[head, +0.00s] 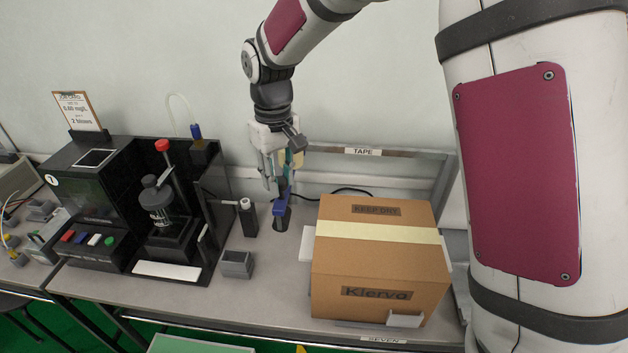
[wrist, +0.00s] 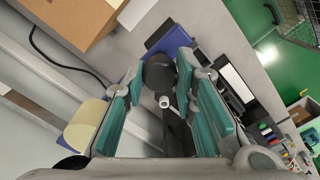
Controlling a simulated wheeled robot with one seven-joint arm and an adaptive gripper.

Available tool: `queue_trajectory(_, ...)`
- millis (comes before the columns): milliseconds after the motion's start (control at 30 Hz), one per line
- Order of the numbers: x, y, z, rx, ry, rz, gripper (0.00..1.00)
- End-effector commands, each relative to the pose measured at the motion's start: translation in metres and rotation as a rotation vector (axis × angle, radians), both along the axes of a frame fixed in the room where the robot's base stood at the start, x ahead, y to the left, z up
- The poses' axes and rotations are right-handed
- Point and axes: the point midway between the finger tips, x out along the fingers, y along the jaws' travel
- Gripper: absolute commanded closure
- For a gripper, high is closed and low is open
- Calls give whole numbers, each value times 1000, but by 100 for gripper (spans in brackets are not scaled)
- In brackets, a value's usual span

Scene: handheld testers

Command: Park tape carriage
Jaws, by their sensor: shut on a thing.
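My gripper (head: 272,186) hangs left of the cardboard box, with its fingers shut on a blue piece (head: 281,203) that I take for the tape carriage. The blue piece also shows in the wrist view (wrist: 172,40), at the fingertips, with a dark round part (wrist: 160,71) beside it. A pale yellow roll (wrist: 86,124) shows left of the fingers in the wrist view. Whether it joins the blue piece is hidden. The box (head: 375,285) is closed, with a pale yellow strip (head: 380,232) across its top. A rail (head: 400,153) labelled TAPE runs behind the box.
A black tester (head: 100,195) with a red-topped lever (head: 162,146) stands to the left. A small black block (head: 247,220) and a grey open cup (head: 237,264) stand between tester and box. A black cable (head: 345,190) lies behind the box. Front-middle bench is clear.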

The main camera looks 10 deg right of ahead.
Motion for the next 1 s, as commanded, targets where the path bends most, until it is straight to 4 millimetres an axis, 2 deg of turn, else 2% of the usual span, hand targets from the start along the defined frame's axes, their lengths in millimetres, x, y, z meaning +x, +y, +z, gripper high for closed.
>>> queue_trajectory(100,5,18,-2,1,0,4,100)
queue_trajectory(200,7,25,-1,1,0,3,100)
queue_trajectory(667,9,34,1,6,-3,3,100)
queue_trajectory(700,9,34,1,7,-3,3,70)
queue_trajectory(767,9,34,1,7,-3,4,56)
queue_trajectory(800,9,34,1,6,-3,4,54)
queue_trajectory(1000,9,32,0,3,-2,2,54)
